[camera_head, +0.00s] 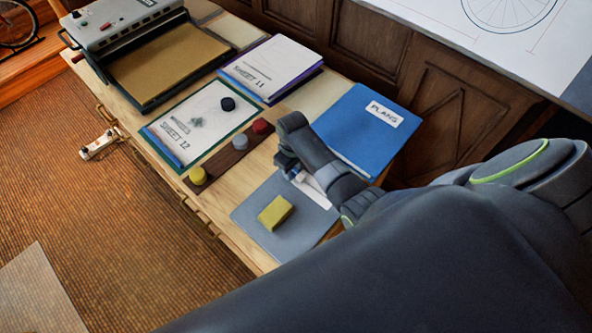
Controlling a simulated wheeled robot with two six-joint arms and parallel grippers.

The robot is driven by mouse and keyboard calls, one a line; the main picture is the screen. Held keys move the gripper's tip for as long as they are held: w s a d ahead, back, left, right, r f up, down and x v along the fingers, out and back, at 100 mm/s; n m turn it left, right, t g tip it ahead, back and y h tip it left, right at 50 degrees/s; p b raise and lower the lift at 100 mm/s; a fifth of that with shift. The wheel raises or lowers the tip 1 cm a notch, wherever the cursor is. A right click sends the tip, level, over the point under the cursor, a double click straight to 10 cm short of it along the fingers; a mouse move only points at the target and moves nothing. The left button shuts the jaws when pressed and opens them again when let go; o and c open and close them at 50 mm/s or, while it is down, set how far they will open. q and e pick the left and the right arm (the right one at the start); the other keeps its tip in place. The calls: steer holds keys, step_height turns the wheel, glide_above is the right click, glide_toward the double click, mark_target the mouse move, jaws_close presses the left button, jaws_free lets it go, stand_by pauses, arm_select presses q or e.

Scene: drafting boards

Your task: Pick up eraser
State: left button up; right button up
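A yellow block (275,212), which may be the eraser, lies on a grey-blue mat (259,238) near the table's front right. A small white and blue piece (299,176) shows right beside my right gripper (287,165); I cannot tell if it is an eraser or whether the gripper touches it. The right gripper is low over the mat's far edge, behind the yellow block and apart from it. My own arm hides its fingertips, so its opening is unclear. My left gripper is not in view.
A dark strip (222,160) holds yellow, grey and red round pieces. Beyond it lie the "Sheet 12" drawing (185,140) with a dark round piece, the "Sheet 11" stack (270,66) and a grey machine (125,25). A blue "Plans" folder (350,140) lies right of my gripper.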

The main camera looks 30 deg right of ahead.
mark_target(293, 171)
steer(key=c, duration=0.7)
step_height(293, 171, up, 10)
steer(key=shift+b, duration=0.4)
